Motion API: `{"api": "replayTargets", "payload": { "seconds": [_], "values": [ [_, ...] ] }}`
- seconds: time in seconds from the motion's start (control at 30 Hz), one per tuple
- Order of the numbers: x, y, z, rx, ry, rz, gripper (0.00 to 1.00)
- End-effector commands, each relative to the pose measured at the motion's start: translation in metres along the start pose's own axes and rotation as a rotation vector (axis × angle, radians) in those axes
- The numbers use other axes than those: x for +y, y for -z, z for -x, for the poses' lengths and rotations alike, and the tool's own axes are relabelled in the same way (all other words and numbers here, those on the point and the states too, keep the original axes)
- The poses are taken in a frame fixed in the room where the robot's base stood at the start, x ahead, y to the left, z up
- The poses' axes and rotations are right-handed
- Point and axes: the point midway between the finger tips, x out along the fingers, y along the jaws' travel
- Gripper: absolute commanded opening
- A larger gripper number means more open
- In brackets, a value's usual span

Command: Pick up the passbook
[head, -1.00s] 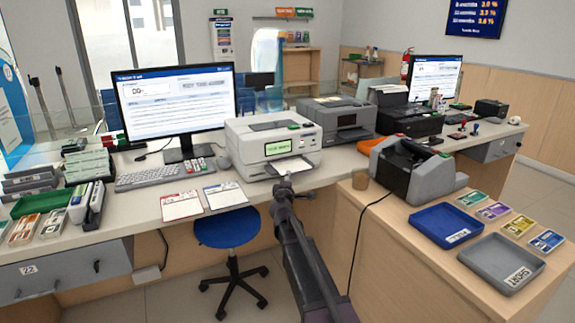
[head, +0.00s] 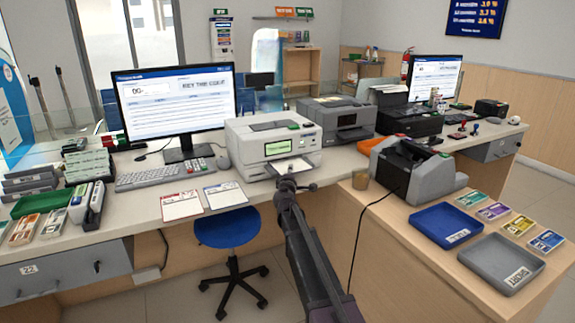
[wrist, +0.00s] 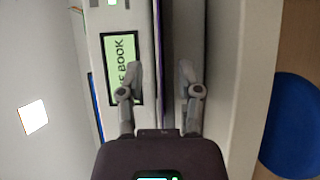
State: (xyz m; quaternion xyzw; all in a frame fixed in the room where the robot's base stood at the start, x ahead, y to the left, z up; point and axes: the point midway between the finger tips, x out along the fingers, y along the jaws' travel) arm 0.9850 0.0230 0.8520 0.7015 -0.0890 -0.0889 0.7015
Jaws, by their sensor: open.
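The passbook (head: 291,167) shows in the head view as a pale flat piece at the front slot of the white printer (head: 262,150). In the wrist view, a thin purple line beside the printer's front may be its edge, but I cannot be sure. The printer's lit green display (wrist: 122,65) ends in the word BOOK there. My gripper (head: 287,182) is right in front of the slot. In the wrist view its two fingers (wrist: 160,88) are apart, one on each side of the purple line, with nothing visibly clamped. Whether they touch the passbook is unclear.
A blue stool (head: 228,228) stands below the counter, left of my arm. Two paper cards (head: 203,200) lie left of the printer. A monitor (head: 175,100) and keyboard (head: 165,174) stand farther left. Blue (head: 447,226) and grey (head: 500,263) trays sit on the right-hand counter.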

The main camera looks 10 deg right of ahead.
Motion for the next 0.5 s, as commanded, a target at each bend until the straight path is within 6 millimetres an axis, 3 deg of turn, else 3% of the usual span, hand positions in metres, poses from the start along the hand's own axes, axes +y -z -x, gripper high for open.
{"api": "replayTargets", "payload": {
  "seconds": [0.27, 0.43, 0.5],
  "values": [
    [0.0, 0.0003, 0.0002, 0.0, 0.0, 0.0, 0.46],
    [0.0, 0.0004, 0.0003, 0.0, 0.0, 0.0, 0.01],
    [0.0, 0.0005, 0.0003, 0.0, 0.0, 0.0, 0.0]
  ]
}}
